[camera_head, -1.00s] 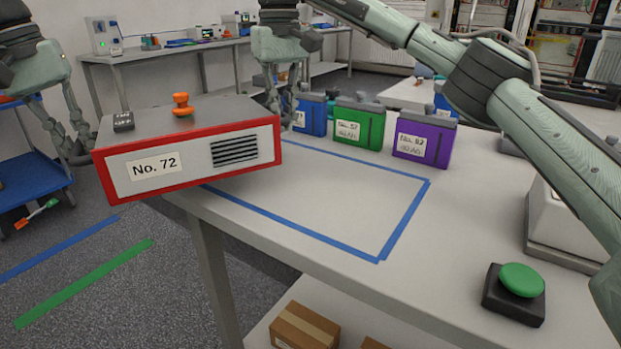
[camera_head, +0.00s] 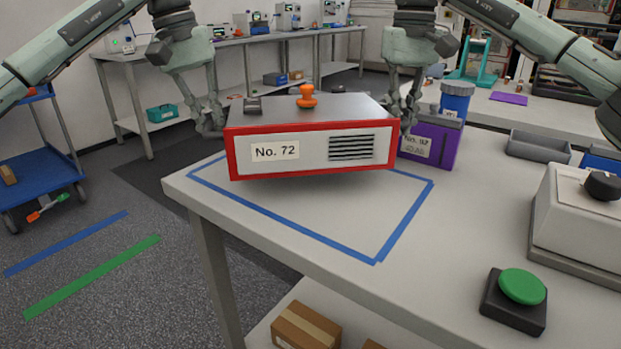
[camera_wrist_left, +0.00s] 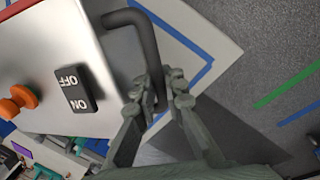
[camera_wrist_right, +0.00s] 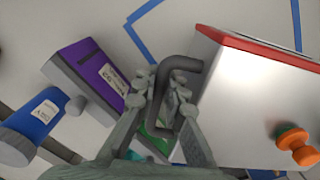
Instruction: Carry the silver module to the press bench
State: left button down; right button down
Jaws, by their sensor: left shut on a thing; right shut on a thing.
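The silver module (camera_head: 318,103), a box with a red-framed front reading No. 72, is held level above the near bench (camera_head: 300,205), over the blue tape outline. An orange knob and a black switch sit on its top. My left gripper (camera_head: 212,130) is at its left side; in the left wrist view its fingers (camera_wrist_left: 168,98) are shut on the dark side handle. My right gripper (camera_head: 405,125) is at its right side; in the right wrist view its fingers (camera_wrist_right: 160,100) are shut on the other handle. The far fingers are partly hidden by the module.
A purple module (camera_head: 430,142) stands close to the right gripper, with a blue container (camera_head: 456,100) behind it. A green button (camera_head: 521,287) and a grey-white device (camera_head: 585,222) are at the right. The taped area's front is clear.

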pick_arm(q)
jog(key=shift+a, duration=0.15)
